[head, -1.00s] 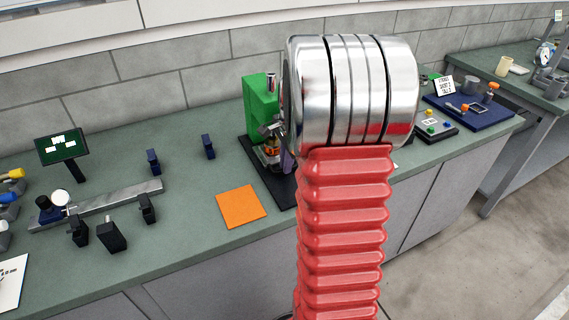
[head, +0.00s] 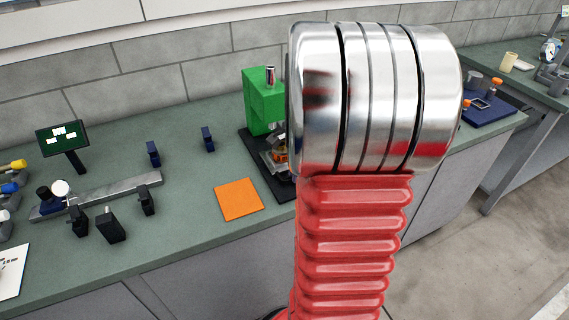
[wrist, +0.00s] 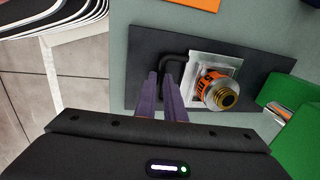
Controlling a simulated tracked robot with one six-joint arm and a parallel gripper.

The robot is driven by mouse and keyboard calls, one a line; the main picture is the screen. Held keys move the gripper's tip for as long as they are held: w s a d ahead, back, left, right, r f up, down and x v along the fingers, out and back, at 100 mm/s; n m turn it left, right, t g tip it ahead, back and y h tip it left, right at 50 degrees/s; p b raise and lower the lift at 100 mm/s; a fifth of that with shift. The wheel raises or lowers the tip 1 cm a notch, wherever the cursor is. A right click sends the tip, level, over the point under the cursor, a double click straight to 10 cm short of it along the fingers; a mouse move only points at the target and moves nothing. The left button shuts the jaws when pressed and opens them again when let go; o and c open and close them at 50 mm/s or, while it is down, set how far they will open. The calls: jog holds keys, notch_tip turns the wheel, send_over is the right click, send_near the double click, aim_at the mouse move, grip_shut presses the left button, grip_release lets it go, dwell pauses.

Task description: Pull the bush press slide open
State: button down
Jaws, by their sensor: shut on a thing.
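The bush press (head: 264,100) is a green block on a dark base plate (head: 282,187) on the bench; part of it is hidden behind my arm. In the wrist view the green press body (wrist: 296,112) is at the right edge. The slide (wrist: 205,62) is a pale metal plate on the dark base, carrying an orange and metal round part (wrist: 220,90). Its black loop handle (wrist: 175,58) is on the slide's left side. My gripper (wrist: 162,78) has its purple fingers shut on the handle. In the head view my arm hides the gripper.
An orange square (head: 239,199) lies on the bench left of the press. Small dark blue and black blocks and a grey bar (head: 110,192) are further left. A blue tray (head: 490,108) with small parts is right. Bare bench lies around the orange square.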

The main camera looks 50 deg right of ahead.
jog(key=s, duration=0.1)
jog(key=s+a, duration=0.1)
jog(key=s, duration=0.3)
jog(key=shift+a+r, duration=0.2)
jog(key=shift+a, duration=0.1)
jog(key=shift+w, duration=0.1)
jog(key=c, duration=1.8)
grip_release()
jog(key=shift+a+f, duration=0.1)
jog(key=shift+c, duration=0.2)
notch_tip(320, 180, up, 14)
jog(key=s, duration=0.2)
jog(key=shift+s+a+f, duration=0.2)
jog(key=shift+a+f, duration=0.05)
jog(key=shift+a, duration=0.15)
